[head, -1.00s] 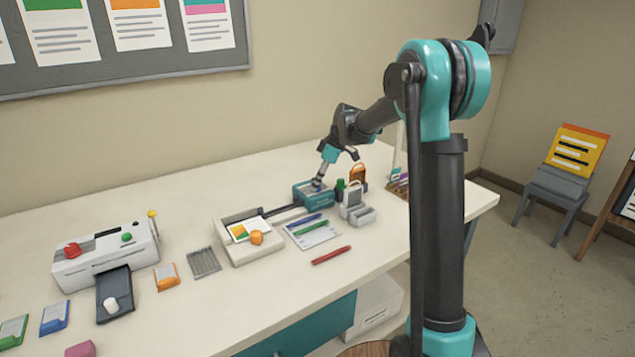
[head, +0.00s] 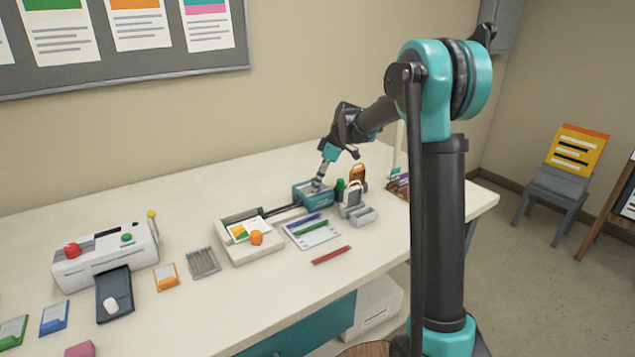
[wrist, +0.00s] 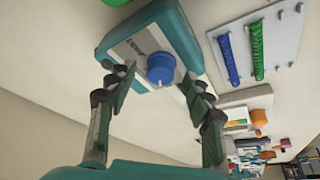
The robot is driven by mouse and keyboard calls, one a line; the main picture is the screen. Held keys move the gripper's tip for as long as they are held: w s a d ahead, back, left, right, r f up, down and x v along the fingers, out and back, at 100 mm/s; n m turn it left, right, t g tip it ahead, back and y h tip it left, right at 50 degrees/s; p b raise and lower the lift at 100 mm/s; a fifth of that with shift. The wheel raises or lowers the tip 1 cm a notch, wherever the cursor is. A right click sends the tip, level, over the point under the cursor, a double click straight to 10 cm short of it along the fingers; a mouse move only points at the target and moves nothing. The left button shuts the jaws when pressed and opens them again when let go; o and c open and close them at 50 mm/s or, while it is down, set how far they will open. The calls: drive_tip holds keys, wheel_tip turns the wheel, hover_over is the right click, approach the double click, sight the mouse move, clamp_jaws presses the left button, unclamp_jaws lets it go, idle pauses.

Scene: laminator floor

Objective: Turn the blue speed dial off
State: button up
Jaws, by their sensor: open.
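The blue speed dial (wrist: 161,68) sits on the light face of a teal box (wrist: 152,38) in the wrist view. A dark marking and small print show on the face beside the dial. In the head view the teal box (head: 312,195) stands toward the back of the table, and its dial is hidden by my gripper. My gripper (wrist: 155,88) is open, its two fingers apart on either side of the dial, with nothing between them that it holds. I cannot tell whether either finger touches the box. In the head view my gripper (head: 318,183) is at the teal box.
A green bottle (head: 340,190), a grey holder (head: 355,205) and an orange lantern-like item (head: 358,177) stand close right of the box. A white sheet with pens (head: 312,232) and a cream tray device (head: 248,245) lie in front. A white laminator (head: 105,255) stands left.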

drive_tip(key=v, duration=1.1)
drive_tip(key=shift+r, duration=0.25)
drive_tip(key=shift+s+d, duration=0.15)
